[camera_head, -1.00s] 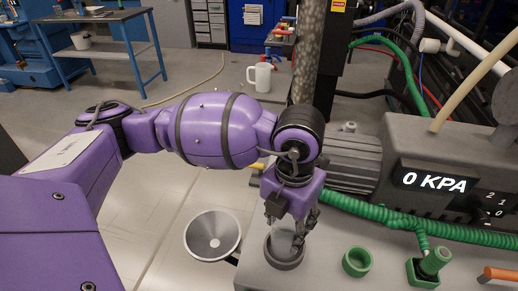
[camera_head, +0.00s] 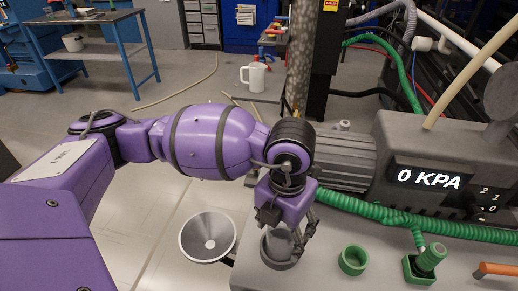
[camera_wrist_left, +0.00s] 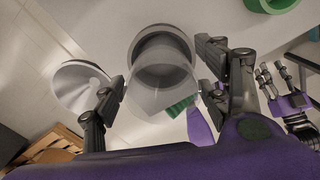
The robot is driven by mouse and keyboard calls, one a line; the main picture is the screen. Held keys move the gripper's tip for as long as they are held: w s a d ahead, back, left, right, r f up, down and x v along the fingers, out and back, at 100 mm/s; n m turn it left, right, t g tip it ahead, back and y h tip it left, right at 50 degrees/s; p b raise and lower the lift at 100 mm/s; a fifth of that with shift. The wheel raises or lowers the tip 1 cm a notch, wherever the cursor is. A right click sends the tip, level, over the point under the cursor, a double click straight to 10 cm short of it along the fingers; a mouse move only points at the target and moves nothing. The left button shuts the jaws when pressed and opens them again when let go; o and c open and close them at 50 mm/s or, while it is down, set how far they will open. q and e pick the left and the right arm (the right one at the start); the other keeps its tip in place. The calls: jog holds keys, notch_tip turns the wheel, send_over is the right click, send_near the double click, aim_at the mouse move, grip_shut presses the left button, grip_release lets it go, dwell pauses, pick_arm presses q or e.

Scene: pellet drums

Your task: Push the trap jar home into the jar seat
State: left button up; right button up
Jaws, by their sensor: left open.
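The trap jar (camera_head: 279,244), grey and see-through, stands in the mouth of the dark grey round jar seat (camera_head: 272,262) on the bench. In the left wrist view the jar (camera_wrist_left: 160,88) overlaps the seat's ring (camera_wrist_left: 165,33); I cannot tell how deep it sits. My left gripper (camera_head: 288,230) is over the jar from above and hides part of it. Its fingers (camera_wrist_left: 160,95) are apart on either side of the jar, with gaps visible. My right gripper (camera_wrist_left: 280,80) seems to show small at the right of the wrist view, away from the jar.
A grey funnel (camera_head: 208,237) is left of the bench edge. A green cup (camera_head: 353,260) and a green hose fitting (camera_head: 427,262) stand right of the seat. The ribbed green hose (camera_head: 400,217) and the pump (camera_head: 430,160) reading 0 KPA lie behind.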

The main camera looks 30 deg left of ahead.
pick_arm(q)
jog(key=shift+w+r, duration=0.1)
jog(key=shift+r, duration=0.2)
notch_tip(320, 180, up, 12)
jog(key=shift+p, duration=0.4)
jog(key=shift+f, duration=0.15)
